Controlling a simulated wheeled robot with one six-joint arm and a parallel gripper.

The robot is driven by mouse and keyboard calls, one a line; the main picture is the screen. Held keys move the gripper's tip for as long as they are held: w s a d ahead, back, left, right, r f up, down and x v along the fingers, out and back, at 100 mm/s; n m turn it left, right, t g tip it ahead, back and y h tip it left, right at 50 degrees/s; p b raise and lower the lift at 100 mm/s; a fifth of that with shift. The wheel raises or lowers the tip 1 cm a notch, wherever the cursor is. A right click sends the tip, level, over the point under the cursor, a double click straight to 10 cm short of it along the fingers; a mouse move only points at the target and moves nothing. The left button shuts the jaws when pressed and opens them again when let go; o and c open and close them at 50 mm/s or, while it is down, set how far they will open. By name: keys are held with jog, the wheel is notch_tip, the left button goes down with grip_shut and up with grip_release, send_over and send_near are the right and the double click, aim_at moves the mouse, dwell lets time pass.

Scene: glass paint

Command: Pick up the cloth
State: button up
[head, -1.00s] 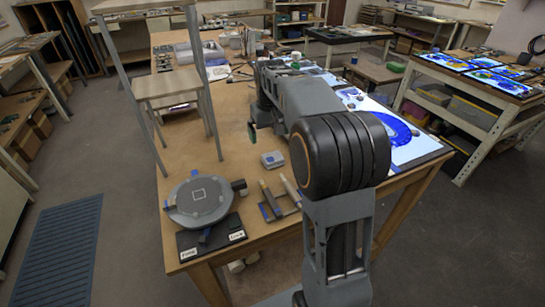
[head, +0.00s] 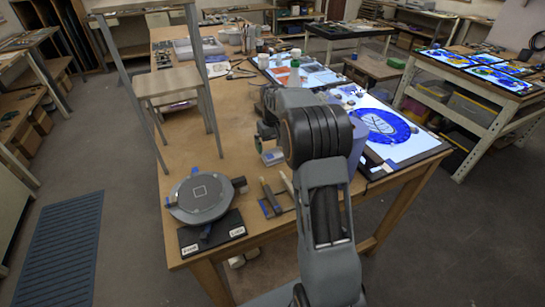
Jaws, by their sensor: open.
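A small folded pale grey-blue pad (head: 273,157), which looks like the cloth, lies flat on the wooden workbench (head: 228,135). It is partly hidden by my arm. My gripper (head: 262,140) shows at the left side of my arm, with greenish and dark finger parts. It is just above or behind the pad in the head view, with its jaws open. I cannot tell whether the fingers touch the pad.
A round grey turntable (head: 200,198) stands at the bench's front left corner. Pen-like tools (head: 270,195) lie on a rest beside it.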

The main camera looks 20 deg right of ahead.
aim_at(272, 154)
jog(key=shift+a+f+p, duration=0.1)
jog(key=shift+f+p, duration=0.45)
jog(key=shift+f, duration=2)
jog(key=shift+c, duration=0.4)
jog(key=c, duration=0.8)
jog(key=shift+r+b, duration=0.6)
jog(key=shift+r, duration=4.45)
jog(key=shift+c, duration=0.2)
jog(key=o, duration=0.3)
jog(key=shift+c, duration=1.1)
